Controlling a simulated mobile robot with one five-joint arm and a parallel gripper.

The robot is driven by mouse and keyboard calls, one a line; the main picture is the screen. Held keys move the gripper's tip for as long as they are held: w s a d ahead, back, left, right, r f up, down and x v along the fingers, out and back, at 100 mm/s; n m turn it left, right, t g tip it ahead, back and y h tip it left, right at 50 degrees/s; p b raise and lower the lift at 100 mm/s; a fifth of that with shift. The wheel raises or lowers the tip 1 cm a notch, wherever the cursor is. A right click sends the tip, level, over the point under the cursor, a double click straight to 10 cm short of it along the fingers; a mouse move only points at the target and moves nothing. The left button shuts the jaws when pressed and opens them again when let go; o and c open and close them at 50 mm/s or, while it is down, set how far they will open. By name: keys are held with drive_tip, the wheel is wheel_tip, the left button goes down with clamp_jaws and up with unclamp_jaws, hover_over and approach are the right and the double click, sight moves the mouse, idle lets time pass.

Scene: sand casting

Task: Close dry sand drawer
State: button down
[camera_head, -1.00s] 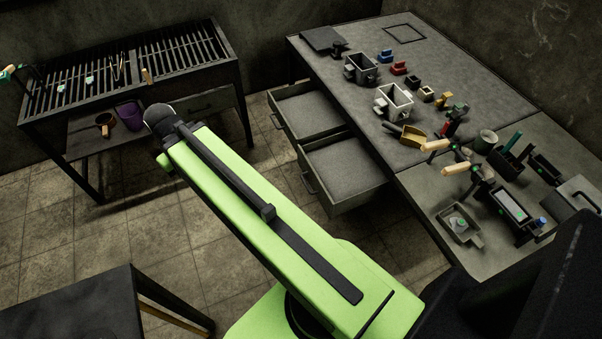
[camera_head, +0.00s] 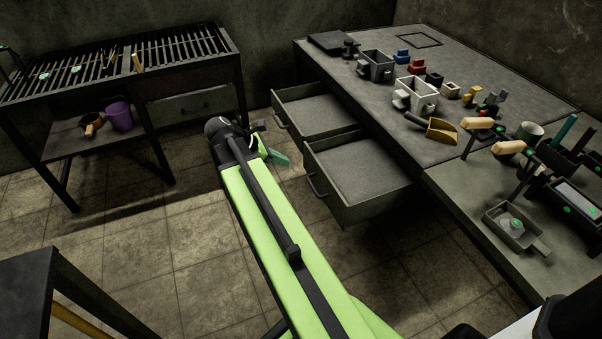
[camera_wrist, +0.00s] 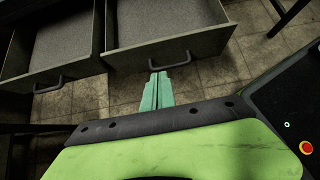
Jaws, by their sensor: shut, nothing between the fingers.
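Two grey drawers stand pulled out of the workbench side. The near drawer (camera_head: 352,206) has a dark bar handle (camera_head: 316,187); the far drawer (camera_head: 290,128) is beside it. Both have flat grey insides; I cannot tell which is the dry sand drawer. My gripper (camera_head: 280,159), with pale green fingers, is shut and empty, in front of the drawers. In the wrist view my gripper (camera_wrist: 158,75) points toward the right drawer (camera_wrist: 205,45), just below its handle (camera_wrist: 170,64) in the picture, with no clear contact. The left drawer's handle (camera_wrist: 48,84) also shows.
The workbench top (camera_head: 480,95) holds moulds, coloured blocks, a scoop and tools. A slatted rack (camera_head: 120,65) stands at the back left, with a purple bucket (camera_head: 120,115) on its shelf. A dark table (camera_head: 25,290) is at front left. Tiled floor is open between them.

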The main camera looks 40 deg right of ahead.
drive_tip(key=shift+s+d+r+b+x, duration=0.15)
drive_tip(key=shift+d+r+b+x, duration=0.2)
drive_tip(key=shift+b+x, duration=1.25)
drive_tip(key=shift+s+d+r+b+x, duration=0.1)
drive_tip(key=shift+d+r+b+x, duration=0.35)
drive_tip(key=shift+x, duration=2.1)
drive_tip(key=shift+s+d+r+b+x, duration=0.1)
drive_tip(key=shift+s+r+b+x, duration=0.1)
drive_tip(key=shift+b+x, duration=1.45)
drive_tip(key=shift+d+f+p, duration=0.3)
drive_tip(key=shift+p, duration=0.2)
